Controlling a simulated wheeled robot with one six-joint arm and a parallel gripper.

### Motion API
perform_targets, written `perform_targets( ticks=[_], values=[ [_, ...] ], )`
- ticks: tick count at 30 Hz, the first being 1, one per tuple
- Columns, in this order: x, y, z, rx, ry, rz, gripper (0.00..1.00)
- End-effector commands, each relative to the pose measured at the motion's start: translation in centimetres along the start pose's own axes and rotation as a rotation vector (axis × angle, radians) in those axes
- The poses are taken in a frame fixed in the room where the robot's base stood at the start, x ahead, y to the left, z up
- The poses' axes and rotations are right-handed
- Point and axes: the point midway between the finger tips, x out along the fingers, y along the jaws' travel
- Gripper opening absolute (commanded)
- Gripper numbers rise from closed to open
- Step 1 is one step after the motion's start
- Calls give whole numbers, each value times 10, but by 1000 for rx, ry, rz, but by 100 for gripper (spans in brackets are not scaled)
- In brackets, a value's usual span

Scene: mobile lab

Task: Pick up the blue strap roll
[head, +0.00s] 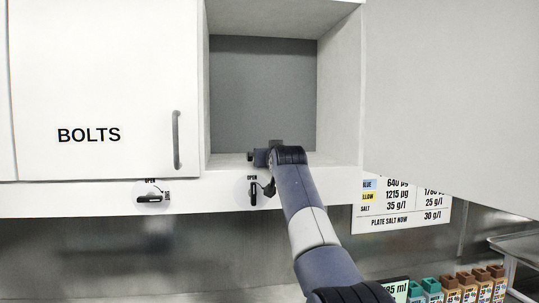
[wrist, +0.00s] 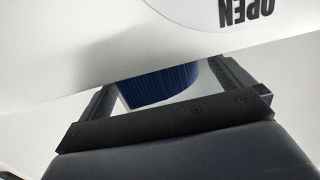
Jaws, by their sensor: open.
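The blue strap roll (wrist: 160,87) shows in the wrist view as a ribbed blue curved side. It lies between the two fingers of my gripper (wrist: 167,78), which are apart and open. The white cabinet edge in front covers part of the roll and the fingertips. I cannot tell whether either finger touches it. In the head view my gripper (head: 263,157) is at the front edge of the open cabinet's floor. The roll cannot be made out there; my arm blocks that spot.
The open cabinet (head: 262,90) has side walls close by, and its door (head: 450,90) stands open at right. A shut door marked BOLTS (head: 90,90) is at left. A lever (head: 253,193) sits below the opening. Several small bottles (head: 467,287) stand at lower right.

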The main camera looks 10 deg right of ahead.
Motion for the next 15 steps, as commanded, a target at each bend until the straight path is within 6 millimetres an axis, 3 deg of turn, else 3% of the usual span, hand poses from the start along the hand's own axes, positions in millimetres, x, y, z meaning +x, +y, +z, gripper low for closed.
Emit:
perform_targets(
  ticks=[8,15],
  values=[
    [2,0,1,0,0,0,100],
    [2,0,1,0,0,0,80]
  ],
)
